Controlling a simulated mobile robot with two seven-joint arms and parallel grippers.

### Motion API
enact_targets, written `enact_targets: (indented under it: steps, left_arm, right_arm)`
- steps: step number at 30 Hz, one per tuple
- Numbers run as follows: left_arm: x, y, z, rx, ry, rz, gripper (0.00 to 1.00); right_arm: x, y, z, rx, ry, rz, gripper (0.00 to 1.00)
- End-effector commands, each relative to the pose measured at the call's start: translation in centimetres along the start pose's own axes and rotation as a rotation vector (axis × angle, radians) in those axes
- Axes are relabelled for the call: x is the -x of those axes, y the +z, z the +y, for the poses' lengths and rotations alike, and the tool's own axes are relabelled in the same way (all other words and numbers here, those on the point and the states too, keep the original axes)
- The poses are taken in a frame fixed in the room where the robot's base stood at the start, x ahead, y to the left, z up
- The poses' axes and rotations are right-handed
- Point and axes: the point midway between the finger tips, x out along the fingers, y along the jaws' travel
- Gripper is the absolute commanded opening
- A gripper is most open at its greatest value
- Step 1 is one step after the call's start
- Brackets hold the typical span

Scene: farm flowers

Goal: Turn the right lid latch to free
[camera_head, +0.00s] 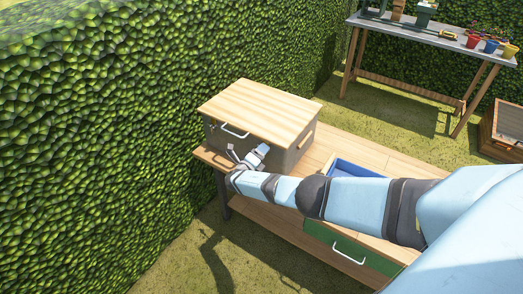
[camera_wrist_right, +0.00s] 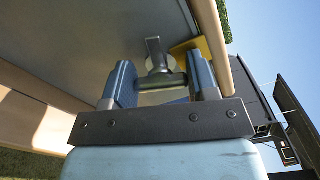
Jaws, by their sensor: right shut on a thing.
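A grey box with a pale wooden lid (camera_head: 262,108) stands on a wooden bench; the lid looks closed. A white handle (camera_head: 235,131) shows on its front. My right gripper (camera_head: 236,155) is at the lower front of the box. In the right wrist view, the latch (camera_wrist_right: 156,58) is a dark T-shaped piece on a round mount on the grey box wall (camera_wrist_right: 100,35). My right gripper (camera_wrist_right: 161,84) has its blue fingers on both sides of the latch and is shut on it. In the head view my gripper and arm hide the latch. My left gripper is not in view.
A hedge (camera_head: 120,110) stands close on the left. A table (camera_head: 420,35) with pots and tools is farther back.

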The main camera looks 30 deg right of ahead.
Motion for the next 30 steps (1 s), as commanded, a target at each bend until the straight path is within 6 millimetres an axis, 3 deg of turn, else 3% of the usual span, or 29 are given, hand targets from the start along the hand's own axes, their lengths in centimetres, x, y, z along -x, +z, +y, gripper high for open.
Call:
enact_targets:
  steps: [13,30]
  left_arm:
    - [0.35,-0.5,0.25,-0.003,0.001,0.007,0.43]
    - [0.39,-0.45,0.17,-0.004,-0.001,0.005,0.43]
  right_arm:
    - [0.1,-0.07,0.18,0.293,0.001,0.001,0.29]
    - [0.14,-0.13,0.31,0.369,0.002,0.0,0.29]
